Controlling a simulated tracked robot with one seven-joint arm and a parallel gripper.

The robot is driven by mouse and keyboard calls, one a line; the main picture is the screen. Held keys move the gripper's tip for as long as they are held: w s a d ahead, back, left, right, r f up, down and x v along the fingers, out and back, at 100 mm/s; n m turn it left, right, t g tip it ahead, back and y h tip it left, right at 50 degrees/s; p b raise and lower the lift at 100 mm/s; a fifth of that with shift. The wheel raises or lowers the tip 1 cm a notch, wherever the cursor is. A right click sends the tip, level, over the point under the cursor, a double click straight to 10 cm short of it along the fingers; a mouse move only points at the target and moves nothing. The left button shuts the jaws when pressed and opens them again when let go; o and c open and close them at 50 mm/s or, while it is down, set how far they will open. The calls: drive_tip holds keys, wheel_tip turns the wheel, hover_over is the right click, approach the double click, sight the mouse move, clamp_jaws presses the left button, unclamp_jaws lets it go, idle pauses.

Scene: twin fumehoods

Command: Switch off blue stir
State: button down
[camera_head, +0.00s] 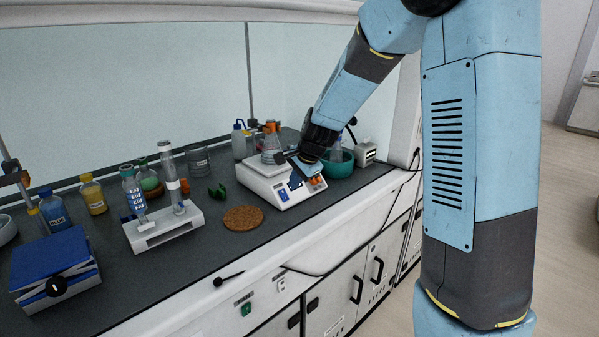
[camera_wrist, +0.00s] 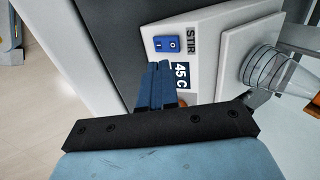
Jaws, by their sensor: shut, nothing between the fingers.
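The white hotplate stirrer (camera_head: 262,186) stands on the dark worktop. Its front carries a blue rocker switch (camera_head: 284,196) and an orange switch (camera_head: 319,181). My gripper (camera_head: 296,184) is at the stirrer's front, between the two switches in the head view. In the wrist view my gripper (camera_wrist: 158,70) is shut and empty, its tips just short of the blue switch. I cannot see contact.
A flask (camera_wrist: 272,72) stands on the stirrer's plate. A teal bowl (camera_head: 340,165) is right of it, a cork mat (camera_head: 243,217) and green object (camera_head: 217,191) left of it. Cylinders on a white stand (camera_head: 160,226) are farther left. The worktop's front edge is nearby.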

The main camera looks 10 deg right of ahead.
sight(284, 190)
drive_tip(key=shift+w+a+f, duration=0.5)
drive_tip(key=shift+w+f, duration=0.2)
drive_tip(key=shift+f, duration=0.05)
drive_tip(key=shift+w+a+f, duration=0.45)
drive_tip(key=shift+w+f, duration=0.25)
drive_tip(key=shift+f, duration=0.05)
drive_tip(key=shift+w+a+f, duration=0.1)
drive_tip(key=shift+w+a, duration=0.15)
drive_tip(key=shift+w, duration=0.05)
drive_tip(key=shift+s+d, duration=0.15)
drive_tip(key=shift+s+d+f, duration=0.25)
drive_tip(key=shift+s+d, duration=0.1)
drive_tip(key=shift+s, duration=0.15)
